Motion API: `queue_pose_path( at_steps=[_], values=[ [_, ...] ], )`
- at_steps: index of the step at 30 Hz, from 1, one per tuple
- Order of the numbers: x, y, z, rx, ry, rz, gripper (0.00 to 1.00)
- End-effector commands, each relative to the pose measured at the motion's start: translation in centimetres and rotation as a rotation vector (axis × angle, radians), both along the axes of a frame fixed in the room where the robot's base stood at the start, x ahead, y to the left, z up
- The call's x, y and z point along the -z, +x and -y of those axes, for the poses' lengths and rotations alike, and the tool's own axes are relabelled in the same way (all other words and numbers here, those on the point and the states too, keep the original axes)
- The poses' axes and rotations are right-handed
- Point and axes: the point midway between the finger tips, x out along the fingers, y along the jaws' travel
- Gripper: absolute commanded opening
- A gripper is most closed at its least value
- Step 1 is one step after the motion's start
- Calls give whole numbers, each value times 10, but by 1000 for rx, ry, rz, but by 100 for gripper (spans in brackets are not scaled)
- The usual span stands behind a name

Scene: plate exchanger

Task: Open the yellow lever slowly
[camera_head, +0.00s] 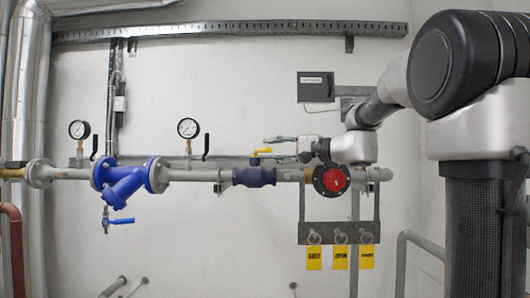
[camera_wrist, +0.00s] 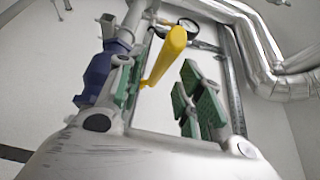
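The yellow lever (camera_head: 262,151) sits on top of a dark blue valve (camera_head: 254,176) in the grey pipe. In the head view it is short, pointing right toward my gripper (camera_head: 274,148). In the wrist view the yellow lever (camera_wrist: 167,55) stretches between the green finger pads of my gripper (camera_wrist: 160,88), nearer the left pad. The fingers are open, with a clear gap between the lever and the right pads. The wrist view does not clearly show whether the left pad touches it. The dark blue valve (camera_wrist: 97,72) also shows at left there.
A red round knob (camera_head: 334,180) stands right of the valve, below my wrist. A bright blue fitting (camera_head: 124,182) and two gauges (camera_head: 188,128) lie to the left. Yellow tags (camera_head: 340,257) hang below. A dark box (camera_head: 316,87) is above my wrist.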

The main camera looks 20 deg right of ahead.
Motion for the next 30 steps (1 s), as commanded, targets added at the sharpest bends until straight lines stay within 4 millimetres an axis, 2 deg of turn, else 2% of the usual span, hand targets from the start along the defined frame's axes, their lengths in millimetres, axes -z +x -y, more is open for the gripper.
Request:
queue_pose_path(
  at_steps=[6, 12, 30],
  values=[
    [0, -35, 36, 6, -1, 1, 37],
    [0, -54, 53, 1, -1, -1, 37],
    [1, -57, 58, 6, 4, -6, 37]
  ],
)
